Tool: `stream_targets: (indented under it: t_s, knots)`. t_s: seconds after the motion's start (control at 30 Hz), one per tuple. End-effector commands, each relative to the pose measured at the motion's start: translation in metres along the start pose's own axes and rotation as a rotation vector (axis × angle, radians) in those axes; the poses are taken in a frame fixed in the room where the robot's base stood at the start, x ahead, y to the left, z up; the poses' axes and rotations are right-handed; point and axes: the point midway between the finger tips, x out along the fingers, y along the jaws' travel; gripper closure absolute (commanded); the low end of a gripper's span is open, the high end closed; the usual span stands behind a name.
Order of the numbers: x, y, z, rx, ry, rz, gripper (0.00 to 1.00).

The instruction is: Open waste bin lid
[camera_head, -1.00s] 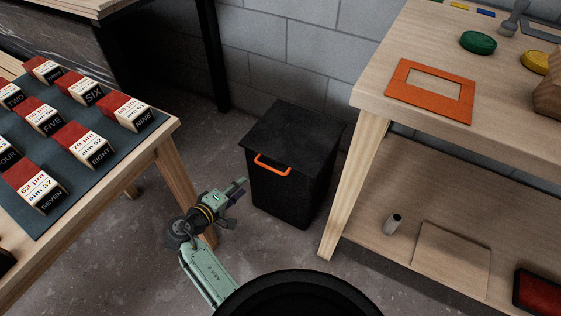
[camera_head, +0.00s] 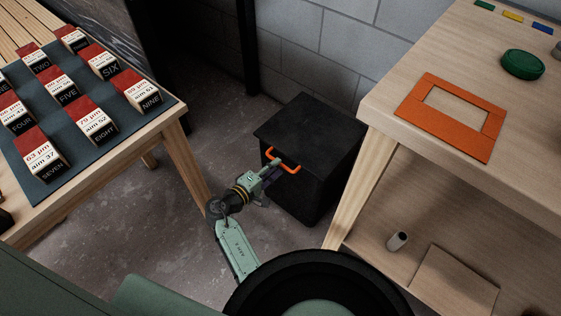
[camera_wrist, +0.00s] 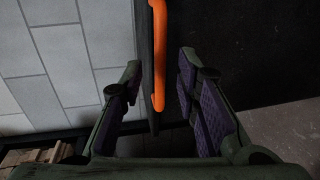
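The waste bin (camera_head: 310,195) is a black box on the floor between two wooden tables, and its flat black lid (camera_head: 310,130) is down. An orange handle (camera_head: 284,162) sits at the lid's front edge. My gripper (camera_head: 276,170) is right at the handle in the head view. In the wrist view, my gripper (camera_wrist: 160,85) is open, with purple-padded fingers on either side of the orange handle (camera_wrist: 158,60) and the dark lid edge. A gap shows between each finger and the handle.
The left table (camera_head: 165,125) carries labelled blocks on a dark mat. The right table (camera_head: 400,130) holds an orange frame (camera_head: 452,115) and a green disc (camera_head: 522,64); its leg stands close beside the bin. A grey block wall (camera_head: 340,50) is behind.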

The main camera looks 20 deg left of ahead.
Motion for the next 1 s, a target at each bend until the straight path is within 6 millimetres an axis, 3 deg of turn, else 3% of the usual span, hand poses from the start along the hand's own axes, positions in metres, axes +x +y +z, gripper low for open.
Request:
stream_targets:
  t_s: [0.2,0.6,1.0]
  knots:
    - [0.028,0.001,0.0,0.001,-0.001,0.0,0.71]
    - [0.035,0.0,0.0,0.001,0.001,-0.001,0.72]
    - [0.035,0.0,0.0,0.001,0.001,-0.001,0.98]
